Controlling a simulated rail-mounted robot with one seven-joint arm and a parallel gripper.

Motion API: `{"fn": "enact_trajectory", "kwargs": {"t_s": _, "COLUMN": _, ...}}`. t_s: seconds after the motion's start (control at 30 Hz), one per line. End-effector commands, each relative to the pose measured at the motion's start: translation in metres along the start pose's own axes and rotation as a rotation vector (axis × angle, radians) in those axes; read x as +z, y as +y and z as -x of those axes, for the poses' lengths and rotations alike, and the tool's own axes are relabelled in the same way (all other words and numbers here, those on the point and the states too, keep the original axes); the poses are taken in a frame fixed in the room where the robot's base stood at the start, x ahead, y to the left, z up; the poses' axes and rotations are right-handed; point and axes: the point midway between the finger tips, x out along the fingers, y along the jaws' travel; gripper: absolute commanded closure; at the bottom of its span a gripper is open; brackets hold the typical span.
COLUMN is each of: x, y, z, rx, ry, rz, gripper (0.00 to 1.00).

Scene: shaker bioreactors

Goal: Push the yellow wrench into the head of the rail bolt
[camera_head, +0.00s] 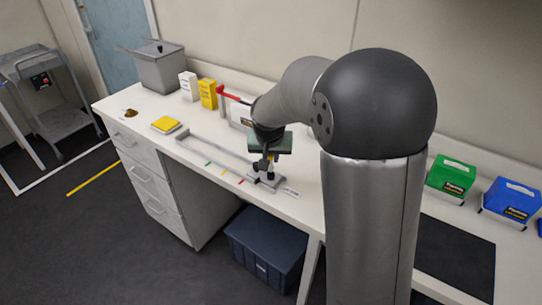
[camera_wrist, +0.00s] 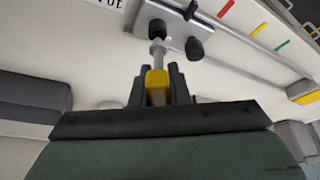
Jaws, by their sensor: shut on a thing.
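The yellow wrench shows in the wrist view, with a yellow handle (camera_wrist: 157,79) and a grey metal shaft (camera_wrist: 157,54). My gripper (camera_wrist: 158,90) is shut on the handle, one black finger on each side. The shaft points at a black round bolt head (camera_wrist: 157,28) on the grey rail block (camera_wrist: 173,14). Its tip is at or very close to that head; I cannot tell whether it is seated. A second black knob (camera_wrist: 194,48) sits beside it. In the head view my gripper (camera_head: 264,164) is over the rail block (camera_head: 272,183), and the wrench is too small to make out.
The grey rail (camera_head: 212,147) runs left along the bench, with coloured marks in front. A yellow pad (camera_head: 166,125), yellow box (camera_head: 208,94), white box (camera_head: 188,86) and grey bin (camera_head: 160,67) stand left. Green (camera_head: 451,177) and blue (camera_head: 512,201) boxes stand right.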

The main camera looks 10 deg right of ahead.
Motion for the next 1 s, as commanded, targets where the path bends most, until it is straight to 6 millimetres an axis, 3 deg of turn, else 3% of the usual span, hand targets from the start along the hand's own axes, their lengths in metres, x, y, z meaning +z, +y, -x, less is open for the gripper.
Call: {"fn": "enact_trajectory", "kwargs": {"t_s": 1.0, "x": 0.004, "y": 0.0, "z": -0.01, "rx": 0.0, "ry": 0.0, "rz": 0.0, "gripper": 1.0}}
